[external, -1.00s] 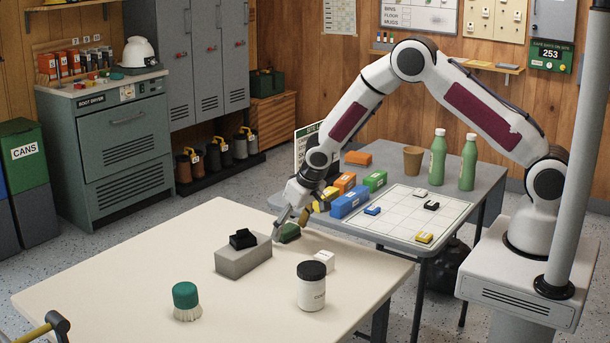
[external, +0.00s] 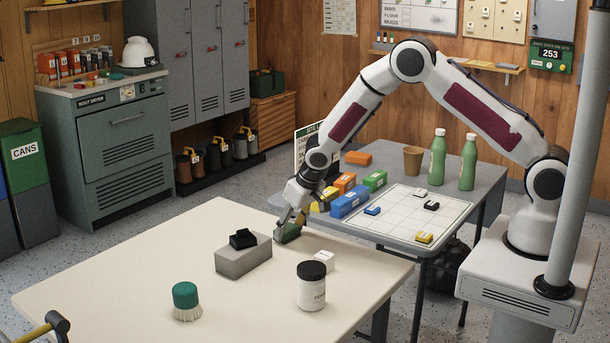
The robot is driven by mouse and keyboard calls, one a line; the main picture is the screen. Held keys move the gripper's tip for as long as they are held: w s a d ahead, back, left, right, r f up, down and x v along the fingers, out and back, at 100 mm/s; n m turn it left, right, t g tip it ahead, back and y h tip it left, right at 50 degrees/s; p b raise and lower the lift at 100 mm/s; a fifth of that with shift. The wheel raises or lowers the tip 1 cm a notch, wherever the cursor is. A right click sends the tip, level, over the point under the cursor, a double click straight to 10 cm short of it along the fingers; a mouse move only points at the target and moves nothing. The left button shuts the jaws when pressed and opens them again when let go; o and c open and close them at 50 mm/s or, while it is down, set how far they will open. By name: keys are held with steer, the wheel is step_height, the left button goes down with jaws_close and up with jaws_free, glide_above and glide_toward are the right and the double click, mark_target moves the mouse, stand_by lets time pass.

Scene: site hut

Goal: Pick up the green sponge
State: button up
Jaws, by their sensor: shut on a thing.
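The green sponge (external: 287,233) is a small dark green block at the far edge of the cream table, behind the grey block. My gripper (external: 287,224) reaches down over it from above and is shut on it, with the fingers partly covering it. The sponge is at or very near the table top; I cannot tell whether it is clear of the surface.
A grey block (external: 243,261) with a black piece (external: 243,239) on top stands close by at the left. A white box (external: 324,261), a white jar (external: 311,290) and a green-topped brush (external: 186,301) stand nearer.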

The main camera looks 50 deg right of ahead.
mark_target(290, 229)
steer(key=shift+r, duration=0.15)
step_height(290, 229, up, 10)
stand_by(0.7)
